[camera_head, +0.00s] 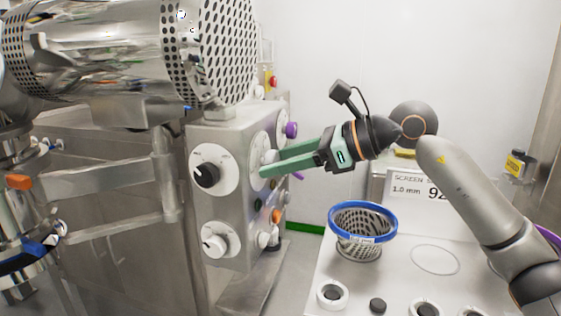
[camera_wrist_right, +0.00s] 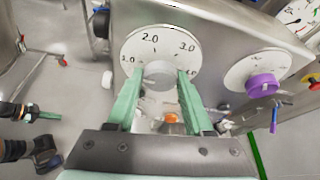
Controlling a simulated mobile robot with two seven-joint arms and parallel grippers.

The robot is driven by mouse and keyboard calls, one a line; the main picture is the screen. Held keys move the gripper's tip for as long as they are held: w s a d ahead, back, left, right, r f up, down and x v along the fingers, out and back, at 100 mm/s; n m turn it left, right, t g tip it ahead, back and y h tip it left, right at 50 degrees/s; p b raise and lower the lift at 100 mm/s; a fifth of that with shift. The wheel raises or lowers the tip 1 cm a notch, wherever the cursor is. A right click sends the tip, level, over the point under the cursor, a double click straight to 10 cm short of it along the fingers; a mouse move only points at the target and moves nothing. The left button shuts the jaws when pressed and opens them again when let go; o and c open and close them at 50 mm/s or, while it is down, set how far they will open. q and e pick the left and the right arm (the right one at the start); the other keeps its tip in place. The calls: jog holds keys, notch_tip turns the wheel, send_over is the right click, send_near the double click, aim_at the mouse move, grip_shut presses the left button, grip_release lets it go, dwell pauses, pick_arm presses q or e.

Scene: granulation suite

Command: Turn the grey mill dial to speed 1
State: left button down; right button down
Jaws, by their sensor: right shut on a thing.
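The grey mill dial is a round grey knob (camera_wrist_right: 160,74) on a white plate (camera_wrist_right: 138,48) marked 1.0, 2.0 and 3.0; another mark at the right is partly hidden. My right gripper (camera_wrist_right: 160,80) is shut on the grey knob, one green finger on each side. I cannot make out where the knob's pointer stands. In the head view, the grey knob (camera_head: 269,157) sits on the side of the steel control box, with the right gripper (camera_head: 264,163) reaching it from the right. My left gripper is not in view.
The control box (camera_head: 220,136) also bears a black knob (camera_head: 206,175), a white knob (camera_head: 215,243) and a purple knob (camera_head: 291,130). A perforated drum (camera_head: 225,50) hangs above. A blue-rimmed mesh basket (camera_head: 361,250) stands on the white table (camera_head: 330,278) at right.

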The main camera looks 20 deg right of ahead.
jog(key=shift+c, duration=1.4)
grip_release()
pick_arm(q)
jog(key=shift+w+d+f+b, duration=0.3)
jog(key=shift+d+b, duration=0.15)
jog(key=shift+b, duration=0.25)
pick_arm(e)
jog(key=v, duration=1.2)
jog(key=shift+s, duration=0.15)
jog(key=shift+d+r, duration=0.15)
